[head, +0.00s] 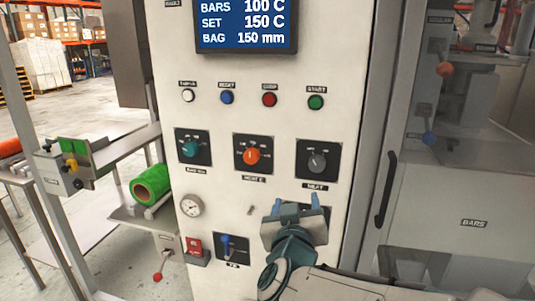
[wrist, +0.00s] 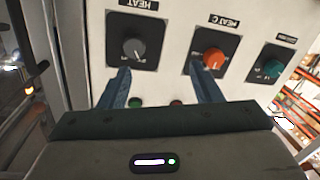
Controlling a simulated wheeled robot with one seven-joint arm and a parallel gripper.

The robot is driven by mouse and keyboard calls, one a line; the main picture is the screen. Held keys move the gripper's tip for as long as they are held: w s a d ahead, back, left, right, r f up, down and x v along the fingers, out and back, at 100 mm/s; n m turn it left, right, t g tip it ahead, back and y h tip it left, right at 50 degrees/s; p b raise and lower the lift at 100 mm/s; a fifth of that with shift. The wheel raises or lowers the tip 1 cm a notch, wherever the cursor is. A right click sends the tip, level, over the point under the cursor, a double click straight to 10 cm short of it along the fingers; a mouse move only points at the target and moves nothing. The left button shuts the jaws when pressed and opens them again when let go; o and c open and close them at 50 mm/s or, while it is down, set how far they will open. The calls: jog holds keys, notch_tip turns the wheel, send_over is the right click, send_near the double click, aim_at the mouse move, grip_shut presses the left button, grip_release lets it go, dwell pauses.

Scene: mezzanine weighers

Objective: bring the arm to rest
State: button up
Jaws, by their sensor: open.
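My gripper (head: 294,200) is in front of the lower right part of the white control panel (head: 250,60) in the head view. Its two blue fingers are apart with nothing between them. In the wrist view my gripper (wrist: 165,85) points toward the panel, with the grey knob (wrist: 133,48) near the left finger and the orange knob (wrist: 213,58) near the right one. I cannot tell a finger touching either knob. In the head view the grey knob (head: 317,161) and orange knob (head: 251,156) stand clear above the fingers. A teal knob (head: 189,149) is at the left.
A display (head: 246,25) reads bars 100 C, set 150 C, bag 150 mm. Below are several push buttons, including a green one (head: 316,102). A gauge (head: 191,205), red switch (head: 195,247) and blue lever (head: 227,243) are low left. A door handle (head: 385,188) juts out at right.

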jog(key=s+a+f+n+g+y+p, duration=0.1)
jog(key=s+a+f+n+g+y, duration=0.1)
jog(key=s+f+g+y, duration=0.35)
jog(key=s+d+f+m+g+h+p, duration=0.1)
jog(key=s+d+f+m+g+h, duration=0.1)
jog(key=s+d+f+g, duration=0.4)
jog(key=s+d+m+g, duration=0.1)
jog(key=s+d+g, duration=0.1)
jog(key=s+g, duration=0.1)
jog(key=shift+s+d+f, duration=0.2)
jog(key=shift+s, duration=0.35)
